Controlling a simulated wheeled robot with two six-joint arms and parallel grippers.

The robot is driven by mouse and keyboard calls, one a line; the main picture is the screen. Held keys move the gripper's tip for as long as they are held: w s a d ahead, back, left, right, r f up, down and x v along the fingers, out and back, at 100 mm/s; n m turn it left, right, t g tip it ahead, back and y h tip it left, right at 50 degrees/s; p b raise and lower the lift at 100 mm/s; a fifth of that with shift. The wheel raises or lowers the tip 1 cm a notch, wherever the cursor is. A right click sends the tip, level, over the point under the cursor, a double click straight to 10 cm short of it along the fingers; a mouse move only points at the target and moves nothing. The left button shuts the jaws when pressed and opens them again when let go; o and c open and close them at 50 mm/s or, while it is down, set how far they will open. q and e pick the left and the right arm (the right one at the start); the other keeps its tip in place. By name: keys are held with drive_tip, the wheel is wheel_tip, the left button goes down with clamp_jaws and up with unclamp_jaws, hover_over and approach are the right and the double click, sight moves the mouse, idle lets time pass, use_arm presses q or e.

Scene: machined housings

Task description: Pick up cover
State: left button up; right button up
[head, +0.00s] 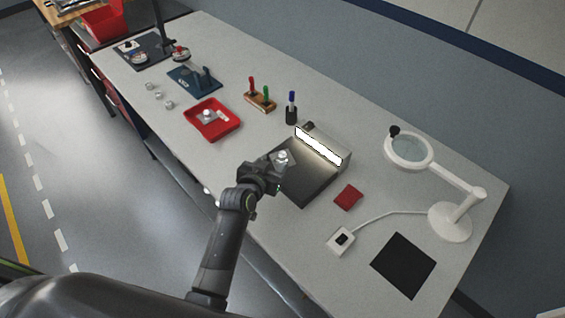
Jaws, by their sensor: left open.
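A small light-grey piece with a pale round top (283,157), which looks like the cover, is at the left side of a dark flat station (308,188) with a lit light bar. My left gripper (274,174) is open, just in front of this piece and over the station's near left edge. The gripper hides part of the station. I cannot tell whether its fingers touch the piece. My right gripper is not in view.
A red tray (232,124) with small metal parts stands to the left. A pen in a dark holder (291,114) and a rack of screwdrivers (261,101) stand behind. A red cloth (348,197), a magnifier lamp (450,222) and a black mat (403,265) are to the right.

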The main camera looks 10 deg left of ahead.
sight(281, 157)
use_arm(q)
drive_tip(key=shift+f+b+x, duration=0.2)
drive_tip(key=shift+b+x, duration=0.8)
drive_tip(key=shift+x, duration=0.05)
drive_tip(key=shift+f+b+x, duration=0.2)
drive_tip(key=shift+b+x, duration=0.75)
drive_tip(key=shift+x, duration=0.05)
drive_tip(key=shift+w+d+f+b, duration=0.2)
drive_tip(key=shift+w+d+b, duration=0.05)
drive_tip(key=shift+w+b, duration=0.3)
drive_tip(key=shift+r, duration=0.1)
clamp_jaws()
